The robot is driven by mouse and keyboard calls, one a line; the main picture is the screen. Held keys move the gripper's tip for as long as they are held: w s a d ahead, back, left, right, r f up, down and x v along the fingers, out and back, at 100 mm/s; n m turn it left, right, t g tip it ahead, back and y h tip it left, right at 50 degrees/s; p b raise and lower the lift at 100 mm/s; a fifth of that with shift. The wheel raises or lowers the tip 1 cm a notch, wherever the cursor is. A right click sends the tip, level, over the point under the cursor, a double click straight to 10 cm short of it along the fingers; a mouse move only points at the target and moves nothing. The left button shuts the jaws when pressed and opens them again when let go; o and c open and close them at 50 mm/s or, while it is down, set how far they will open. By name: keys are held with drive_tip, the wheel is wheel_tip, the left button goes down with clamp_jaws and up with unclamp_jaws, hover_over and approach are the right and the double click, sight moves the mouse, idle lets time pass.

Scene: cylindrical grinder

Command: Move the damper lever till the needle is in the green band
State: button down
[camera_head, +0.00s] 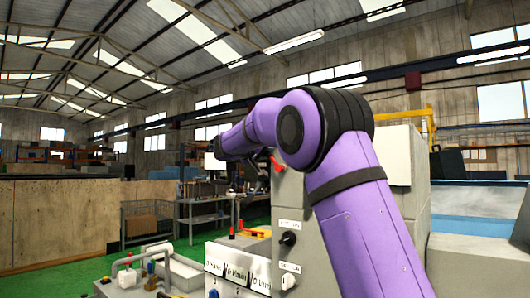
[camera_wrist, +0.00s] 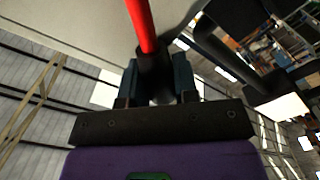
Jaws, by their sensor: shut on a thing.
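The damper lever shows in the wrist view as a red rod (camera_wrist: 141,22) with a dark grip end (camera_wrist: 153,75). My gripper (camera_wrist: 156,72) is shut on this dark end, with one finger on each side. The rod runs from the fingers to the top edge of the picture. In the head view a small red piece (camera_head: 277,164) shows beside my purple arm; I cannot tell if it is the same lever. No needle or green band can be made out in either view.
The grey grinder housing (camera_head: 289,197) stands behind my arm, with a black knob (camera_head: 288,238) and labelled white panels (camera_head: 238,272) below. A pale machine part (camera_head: 150,262) is at the lower left. A workbench (camera_head: 205,216) stands farther back, and green floor is open at left.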

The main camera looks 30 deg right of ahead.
drive_tip(key=shift+s+d+r+m, duration=0.15)
drive_tip(key=shift+s+r+m, duration=0.25)
drive_tip(key=shift+m, duration=0.3)
drive_tip(key=shift+s+d+r+m, duration=0.1)
drive_tip(key=shift+s+r+m, duration=0.25)
drive_tip(key=shift+m, duration=0.35)
drive_tip(key=shift+f, duration=0.1)
drive_tip(key=c, duration=0.9)
unclamp_jaws()
drive_tip(key=v, duration=1)
drive_tip(key=shift+s+a, duration=0.15)
drive_tip(key=shift+a, duration=0.25)
